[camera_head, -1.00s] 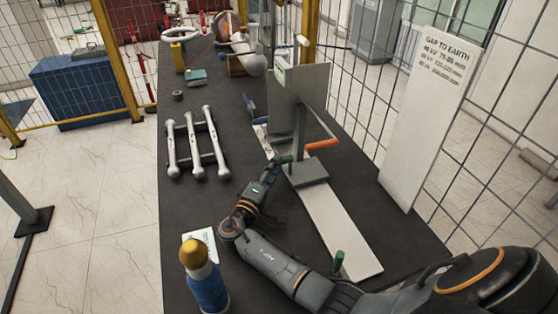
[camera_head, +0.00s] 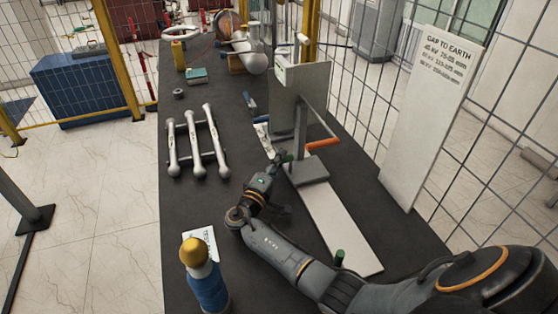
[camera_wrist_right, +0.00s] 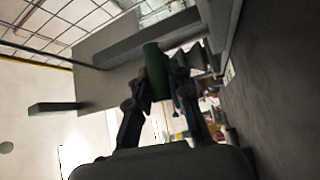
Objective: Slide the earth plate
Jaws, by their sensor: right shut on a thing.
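The earth plate (camera_head: 300,88) is a grey upright sheet on a post with a grey base block (camera_head: 306,169). The block sits on a long pale rail (camera_head: 345,230) lying along the dark table. An orange handle (camera_head: 322,144) sticks out to the right of the post. My right gripper (camera_head: 282,162) is at the left side of the base block, shut on a small green handle (camera_head: 287,157). In the right wrist view the green handle (camera_wrist_right: 155,72) stands between the two fingers. My left gripper is not in view.
A second green knob (camera_head: 340,257) stands at the rail's near end. A "GAP TO EARTH" board (camera_head: 430,120) leans by the mesh fence on the right. Silver rods (camera_head: 197,143) lie left on the table (camera_head: 215,95). A blue, gold-topped object (camera_head: 204,276) stands in front.

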